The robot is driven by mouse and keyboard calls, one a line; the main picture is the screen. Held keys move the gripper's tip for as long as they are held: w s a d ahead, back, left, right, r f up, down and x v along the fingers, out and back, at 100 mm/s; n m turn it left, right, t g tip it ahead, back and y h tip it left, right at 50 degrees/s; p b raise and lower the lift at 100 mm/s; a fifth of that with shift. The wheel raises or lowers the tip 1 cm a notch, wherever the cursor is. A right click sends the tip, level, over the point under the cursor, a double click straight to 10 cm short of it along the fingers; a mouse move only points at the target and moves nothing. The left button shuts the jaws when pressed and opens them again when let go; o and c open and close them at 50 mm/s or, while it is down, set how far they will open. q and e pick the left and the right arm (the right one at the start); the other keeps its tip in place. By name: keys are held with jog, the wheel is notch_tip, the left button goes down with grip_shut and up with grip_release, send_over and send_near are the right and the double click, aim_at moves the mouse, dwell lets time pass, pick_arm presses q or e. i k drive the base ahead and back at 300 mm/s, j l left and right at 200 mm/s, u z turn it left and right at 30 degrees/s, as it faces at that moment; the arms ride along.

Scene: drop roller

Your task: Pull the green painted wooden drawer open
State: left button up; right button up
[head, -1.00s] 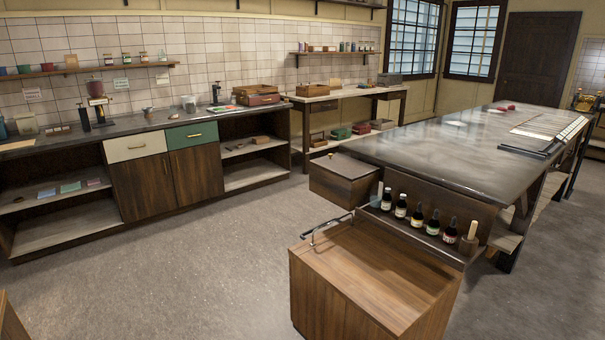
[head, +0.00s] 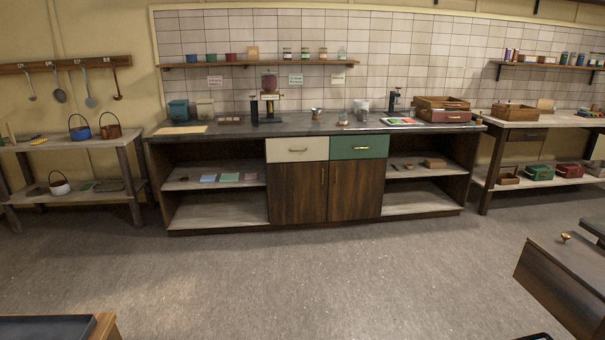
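The green painted drawer (head: 359,147) is in the counter by the far wall, near the middle of the head view. It is shut, flush with the front, and has a small brass handle (head: 360,149). A cream drawer (head: 297,148) is directly left of it, also shut. Dark wooden cupboard doors (head: 325,193) are below both. The counter is some way off across the floor. Neither of my grippers shows in the view.
Open grey floor (head: 310,270) lies between me and the counter. A dark wooden cabinet (head: 570,280) with a brass knob stands at the right. A wooden piece with a dark top (head: 50,327) is at the lower left. A rack shelf with pots (head: 70,170) stands far left.

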aim_at(359, 146)
jog(key=i+z, duration=0.15)
jog(key=i, duration=0.85)
jog(key=i+z, duration=0.1)
jog(key=i, duration=0.85)
jog(key=i+z, duration=0.1)
jog(key=i, duration=0.4)
jog(key=i+z, duration=0.15)
jog(key=i, duration=0.4)
jog(key=i+j+z, duration=0.1)
jog(key=i, duration=0.4)
jog(key=i+j+z, duration=0.15)
jog(key=i, duration=0.35)
